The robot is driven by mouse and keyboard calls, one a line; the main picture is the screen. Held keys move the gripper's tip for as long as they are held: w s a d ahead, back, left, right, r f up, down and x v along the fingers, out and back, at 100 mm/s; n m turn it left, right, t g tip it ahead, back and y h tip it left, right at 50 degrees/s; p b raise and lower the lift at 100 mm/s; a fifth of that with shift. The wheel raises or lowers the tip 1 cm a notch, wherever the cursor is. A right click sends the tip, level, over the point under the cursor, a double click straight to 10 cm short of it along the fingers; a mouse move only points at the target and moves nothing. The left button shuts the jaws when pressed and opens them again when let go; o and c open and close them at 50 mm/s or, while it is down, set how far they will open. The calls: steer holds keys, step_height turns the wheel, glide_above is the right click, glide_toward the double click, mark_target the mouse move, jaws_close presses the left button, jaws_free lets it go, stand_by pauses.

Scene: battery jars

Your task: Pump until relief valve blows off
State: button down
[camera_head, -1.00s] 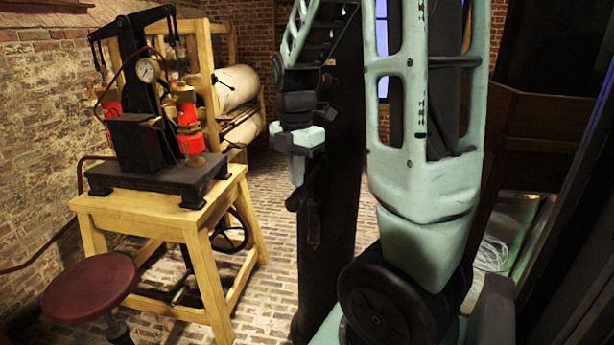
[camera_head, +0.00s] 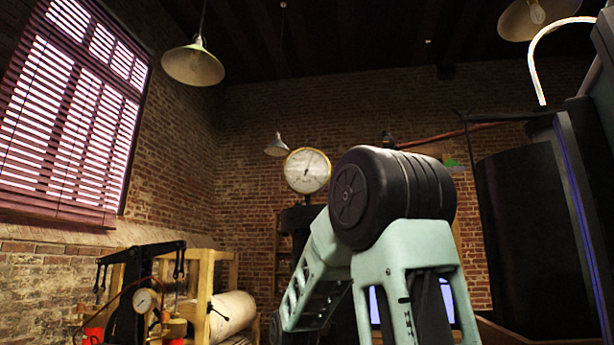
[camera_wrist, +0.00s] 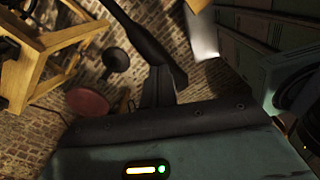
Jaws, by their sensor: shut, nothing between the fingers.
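The pump apparatus stands at the lower left of the head view, with a black iron frame (camera_head: 128,312) and a small round gauge (camera_head: 145,300) on its front. Black lever arms (camera_head: 150,250) reach out from its top. A red cylinder (camera_head: 92,335) shows only partly at the bottom edge, beside some brass fittings (camera_head: 176,327). I cannot make out the relief valve clearly. My gripper is outside the head view. In the wrist view my gripper (camera_wrist: 148,45) shows as dark parts in front of its teal housing. It is shut and empty, over the floor and apart from the pump stand.
The wrist view shows the yellow wooden stand (camera_wrist: 35,75), a red stool (camera_wrist: 88,102) and brick floor. In the head view a large dial (camera_head: 307,171) stands behind my arm, a pale roll (camera_head: 232,313) lies on a rack, and a dark tank (camera_head: 530,240) is at right.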

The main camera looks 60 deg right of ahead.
step_height(320, 180, down, 14)
steer(key=b, duration=1.2)
step_height(320, 180, up, 14)
steer(key=p, duration=1.2)
steer(key=shift+r, duration=0.2)
steer(key=shift+f, duration=0.15)
step_height(320, 180, down, 14)
steer(key=b, duration=1.2)
step_height(320, 180, up, 14)
steer(key=p, duration=1.2)
